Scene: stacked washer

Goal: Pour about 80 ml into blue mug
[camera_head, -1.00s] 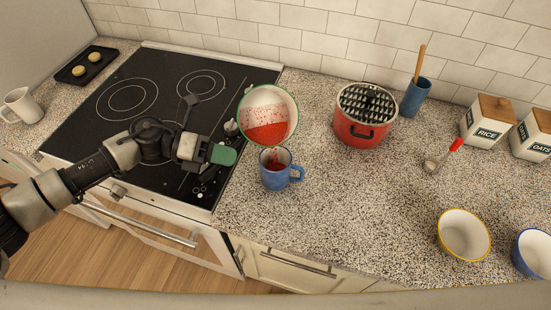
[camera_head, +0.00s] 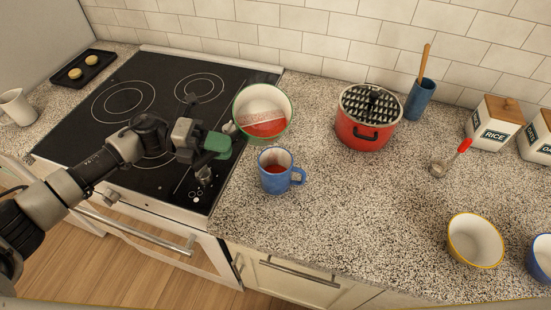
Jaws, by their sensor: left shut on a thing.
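The blue mug (camera_head: 273,184) stands upright on the counter right of the stove, its handle to the right. Red liquid (camera_head: 276,169) shows inside it. My left gripper (camera_head: 204,144) is shut on the green handle (camera_head: 217,145) of a white-lined, green-rimmed pan (camera_head: 252,93). The pan is held above the counter, behind the mug in the picture. Red liquid (camera_head: 266,128) lies along its near side, and red specks mark its inner wall. No stream shows between pan and mug. The right gripper is not in view.
A red pot (camera_head: 362,134) with a dark slotted top stands right of the mug. Behind it is a blue utensil holder (camera_head: 420,100). A ladle (camera_head: 438,170), a yellow-rimmed bowl (camera_head: 475,240) and canisters (camera_head: 494,124) are farther right. The black stove (camera_head: 125,130) is left.

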